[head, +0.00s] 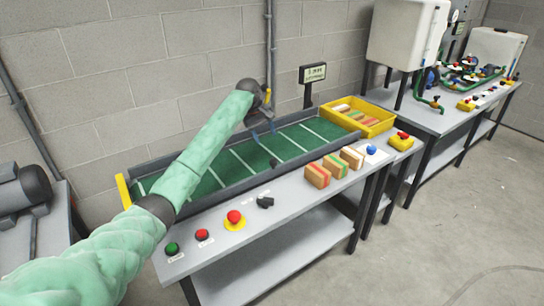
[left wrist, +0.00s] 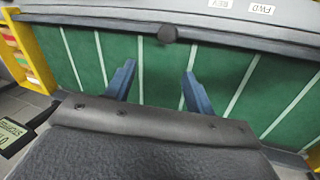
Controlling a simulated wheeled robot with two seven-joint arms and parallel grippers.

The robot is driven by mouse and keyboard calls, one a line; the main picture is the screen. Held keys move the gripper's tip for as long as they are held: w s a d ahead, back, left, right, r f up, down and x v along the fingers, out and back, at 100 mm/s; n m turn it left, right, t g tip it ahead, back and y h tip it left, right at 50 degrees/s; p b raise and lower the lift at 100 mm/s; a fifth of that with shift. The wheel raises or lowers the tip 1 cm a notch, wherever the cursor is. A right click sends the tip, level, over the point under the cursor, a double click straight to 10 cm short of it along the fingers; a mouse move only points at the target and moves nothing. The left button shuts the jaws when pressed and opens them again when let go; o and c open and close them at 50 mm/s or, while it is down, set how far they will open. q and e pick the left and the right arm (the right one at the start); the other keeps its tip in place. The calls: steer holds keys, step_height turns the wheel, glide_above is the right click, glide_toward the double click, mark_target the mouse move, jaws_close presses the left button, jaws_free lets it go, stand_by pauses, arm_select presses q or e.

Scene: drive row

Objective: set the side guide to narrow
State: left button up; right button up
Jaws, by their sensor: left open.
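A conveyor with a green belt (head: 240,158) and pale cross lines lies along the table. A round black knob (head: 273,162) sits at the near side of the belt, by the long grey rail (head: 220,185). In the left wrist view the knob (left wrist: 167,34) is beyond my fingertips, roughly between them, not touched. My left gripper (head: 264,131) is above the belt, its blue fingers apart and empty; they also show in the left wrist view (left wrist: 158,75). I cannot tell the guide's width setting. My right gripper is out of view.
The front panel has a green button (head: 172,248), a red button (head: 202,235), a red emergency stop (head: 235,217) and a black switch (head: 265,202). A yellow tray (head: 358,116) is at the belt's far end. A display (head: 313,73) stands behind.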

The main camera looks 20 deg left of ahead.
mark_target(273, 159)
arm_select(q)
steer(key=shift+d+f+n+g+h+p, duration=0.3)
steer(key=shift+d+f+n, duration=0.25)
steer(key=shift+f+n, duration=1.25)
steer(key=shift+d+f+n+g+h+p, duration=0.3)
steer(key=shift+d+f+n+p, duration=0.2)
steer(key=shift+f+n, duration=1.35)
steer(key=shift+d+f+n+g+h+p, duration=0.2)
steer(key=shift+d+f+n+h+p, duration=0.25)
steer(key=shift+f+n, duration=1.35)
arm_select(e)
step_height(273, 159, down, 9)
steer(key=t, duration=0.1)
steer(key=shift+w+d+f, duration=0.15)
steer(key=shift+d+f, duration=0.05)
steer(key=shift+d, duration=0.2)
arm_select(q)
steer(key=shift+d, duration=0.1)
steer(key=shift+c, duration=0.4)
steer(key=c, duration=1.1)
steer(key=shift+r, duration=0.1)
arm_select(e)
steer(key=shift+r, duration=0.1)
